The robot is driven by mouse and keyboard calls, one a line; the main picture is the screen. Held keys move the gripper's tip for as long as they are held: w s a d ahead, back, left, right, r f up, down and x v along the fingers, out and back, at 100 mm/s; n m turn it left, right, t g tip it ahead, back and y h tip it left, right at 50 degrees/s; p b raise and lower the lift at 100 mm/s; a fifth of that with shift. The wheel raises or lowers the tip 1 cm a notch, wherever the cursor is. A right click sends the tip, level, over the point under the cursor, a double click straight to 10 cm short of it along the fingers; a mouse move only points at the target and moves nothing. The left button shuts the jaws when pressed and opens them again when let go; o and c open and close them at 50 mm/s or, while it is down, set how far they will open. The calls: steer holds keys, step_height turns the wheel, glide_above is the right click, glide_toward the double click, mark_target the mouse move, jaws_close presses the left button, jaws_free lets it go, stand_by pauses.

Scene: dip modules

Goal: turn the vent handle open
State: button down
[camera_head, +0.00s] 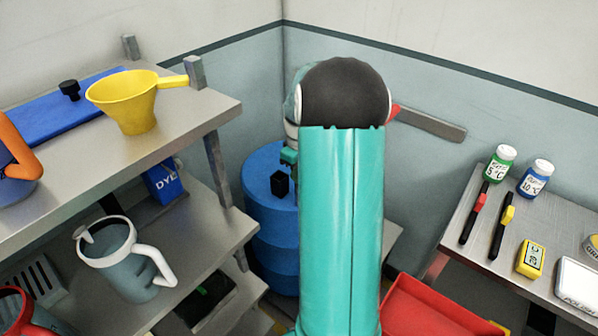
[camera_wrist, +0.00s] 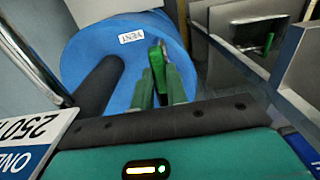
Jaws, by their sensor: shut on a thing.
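The blue drum (camera_head: 262,170) stands in the corner, partly hidden behind my arm. In the wrist view the drum's top (camera_wrist: 85,45) carries a white VENT label (camera_wrist: 132,37). My gripper (camera_wrist: 159,68) is at the drum top just below that label, its green fingers close together. In the head view my arm hides most of the gripper.
A black post (camera_wrist: 98,85) rises from the drum beside my fingers. Left, a metal shelf (camera_head: 205,115) holds a yellow funnel (camera_head: 128,100) and a jug (camera_head: 125,262). Right, a bench (camera_head: 470,215) holds bottles and tools. A red tray (camera_head: 425,310) is below.

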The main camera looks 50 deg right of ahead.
steer(key=c, duration=1.4)
jaws_free()
steer(key=shift+r, duration=0.15)
step_height(320, 180, up, 14)
steer(key=shift+f, duration=0.2)
steer(key=shift+s, duration=0.1)
